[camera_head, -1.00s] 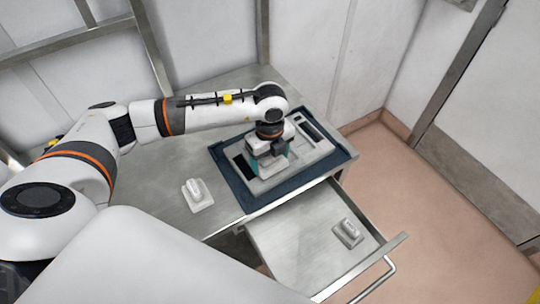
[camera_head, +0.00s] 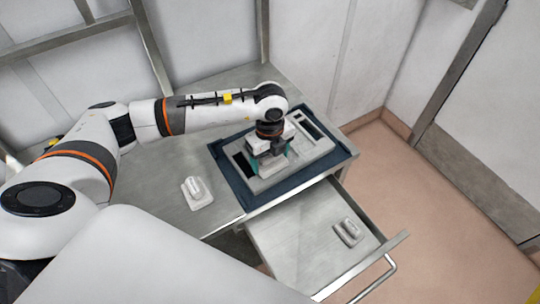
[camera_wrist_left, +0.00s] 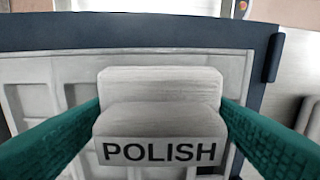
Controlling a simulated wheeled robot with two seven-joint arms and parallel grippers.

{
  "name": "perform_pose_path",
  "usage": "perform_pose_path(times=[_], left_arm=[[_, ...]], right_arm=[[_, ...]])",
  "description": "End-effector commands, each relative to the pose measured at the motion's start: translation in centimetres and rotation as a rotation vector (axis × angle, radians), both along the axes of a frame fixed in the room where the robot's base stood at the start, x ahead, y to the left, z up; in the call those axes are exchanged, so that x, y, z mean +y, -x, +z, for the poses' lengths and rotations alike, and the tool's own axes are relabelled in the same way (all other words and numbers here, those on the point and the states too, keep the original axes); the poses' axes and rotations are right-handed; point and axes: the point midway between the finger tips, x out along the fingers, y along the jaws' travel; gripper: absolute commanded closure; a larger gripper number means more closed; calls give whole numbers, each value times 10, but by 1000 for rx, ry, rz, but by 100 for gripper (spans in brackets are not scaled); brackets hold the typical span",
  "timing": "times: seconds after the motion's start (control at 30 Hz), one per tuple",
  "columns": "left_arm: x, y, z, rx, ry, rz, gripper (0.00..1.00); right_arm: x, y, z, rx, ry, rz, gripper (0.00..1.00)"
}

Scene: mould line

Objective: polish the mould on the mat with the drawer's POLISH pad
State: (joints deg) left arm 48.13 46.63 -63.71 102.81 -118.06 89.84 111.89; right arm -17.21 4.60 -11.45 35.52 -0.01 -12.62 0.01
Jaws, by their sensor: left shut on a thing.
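The grey mould (camera_head: 312,150) lies on the dark blue mat (camera_head: 236,190) on the metal table. My left gripper (camera_head: 270,160) is over the left part of the mould, pointing down. In the left wrist view its teal fingers are shut on the grip of a light grey pad (camera_wrist_left: 160,118) marked POLISH. The mould (camera_wrist_left: 60,75) shows behind and beside the pad there. The pad is at the mould's face; whether it touches is hard to tell. The drawer (camera_head: 290,245) stands open at the table's front. My right gripper is not in view.
A second pad (camera_head: 347,232) lies in the open drawer, its label unreadable. Another whitish pad (camera_head: 196,192) sits on the table left of the mat. The drawer's handle (camera_head: 378,280) juts out at the front.

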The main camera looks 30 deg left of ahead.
Motion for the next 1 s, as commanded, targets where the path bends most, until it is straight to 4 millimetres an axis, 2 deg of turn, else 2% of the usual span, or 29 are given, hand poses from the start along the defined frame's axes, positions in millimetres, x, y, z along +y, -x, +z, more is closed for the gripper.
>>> perform_pose_path(times=[0.37, 0.8, 1.0], left_arm=[[-1, -1, -4, -1, 0, 0, 42], [-13, -25, -2, -1, 0, 0, 42], [-15, -29, -2, 0, 0, 1, 42]], right_arm=[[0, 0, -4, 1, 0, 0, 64], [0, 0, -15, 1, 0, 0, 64], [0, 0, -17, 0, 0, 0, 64]])
